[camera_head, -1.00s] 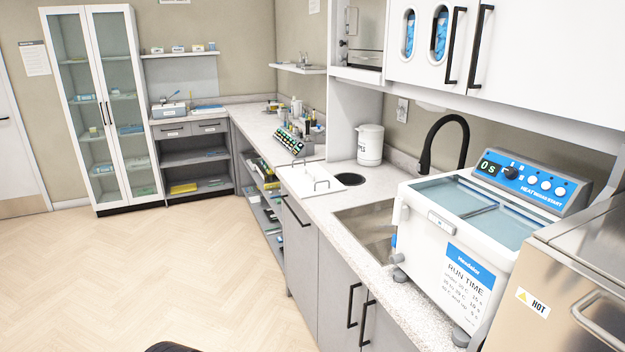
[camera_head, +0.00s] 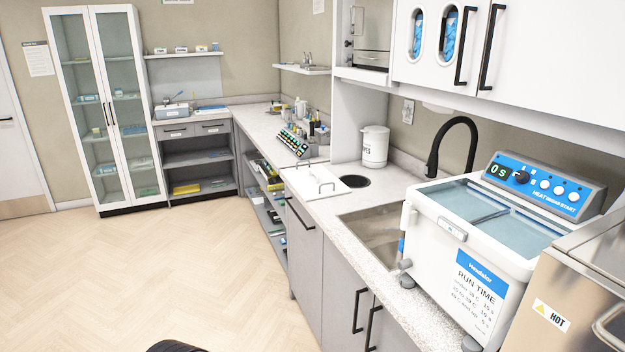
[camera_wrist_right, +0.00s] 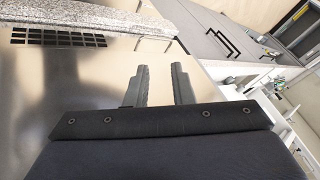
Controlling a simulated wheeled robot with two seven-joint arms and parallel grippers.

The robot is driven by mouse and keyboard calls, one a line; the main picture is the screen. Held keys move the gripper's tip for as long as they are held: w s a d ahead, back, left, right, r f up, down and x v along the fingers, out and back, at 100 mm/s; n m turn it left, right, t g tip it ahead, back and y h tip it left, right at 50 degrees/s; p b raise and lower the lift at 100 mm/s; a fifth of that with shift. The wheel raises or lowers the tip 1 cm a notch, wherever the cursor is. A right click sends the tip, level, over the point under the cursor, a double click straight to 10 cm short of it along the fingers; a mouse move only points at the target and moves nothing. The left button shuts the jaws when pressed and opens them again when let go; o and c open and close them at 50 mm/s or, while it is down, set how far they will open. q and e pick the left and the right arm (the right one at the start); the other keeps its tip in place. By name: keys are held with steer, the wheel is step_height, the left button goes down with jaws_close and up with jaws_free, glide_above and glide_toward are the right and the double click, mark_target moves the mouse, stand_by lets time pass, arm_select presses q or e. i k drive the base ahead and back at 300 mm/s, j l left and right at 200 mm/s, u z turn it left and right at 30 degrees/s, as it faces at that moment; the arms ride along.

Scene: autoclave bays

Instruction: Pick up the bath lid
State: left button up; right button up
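The white bath (camera_head: 462,272) stands on the counter at the right of the head view, with a blue control panel reading 0 s at its back. Its top (camera_head: 487,212) shows two blue-tinted panes or openings and a small handle at the front edge. I cannot tell whether this is a lid or open water. A flat white panel (camera_head: 302,184) with small handles lies on the counter beyond the sink; it may be a lid. My right gripper (camera_wrist_right: 160,67) is open and empty in the right wrist view, its fingers apart. My left gripper is not in view.
A sink (camera_head: 375,232) with a black tap (camera_head: 457,140) lies between bath and panel. A white canister (camera_head: 374,147) and a round opening (camera_head: 355,181) are near the panel. A steel unit marked HOT (camera_head: 572,300) borders the bath. The floor (camera_head: 200,270) at left is clear.

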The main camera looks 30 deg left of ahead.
mark_target(314, 182)
steer(key=i+j, duration=0.3)
steer(key=j, duration=0.25)
steer(key=i+j, duration=0.3)
steer(key=j, duration=0.3)
steer(key=i+j, duration=0.3)
steer(key=j, duration=0.25)
steer(key=i+j, duration=0.25)
steer(key=j, duration=0.35)
steer(key=i+j, duration=0.3)
steer(key=j, duration=0.25)
steer(key=i+j, duration=0.3)
steer(key=j, duration=0.3)
steer(key=i+j, duration=0.3)
steer(key=j, duration=0.25)
steer(key=i+j, duration=0.3)
steer(key=j, duration=0.3)
steer(key=l+z, duration=0.05)
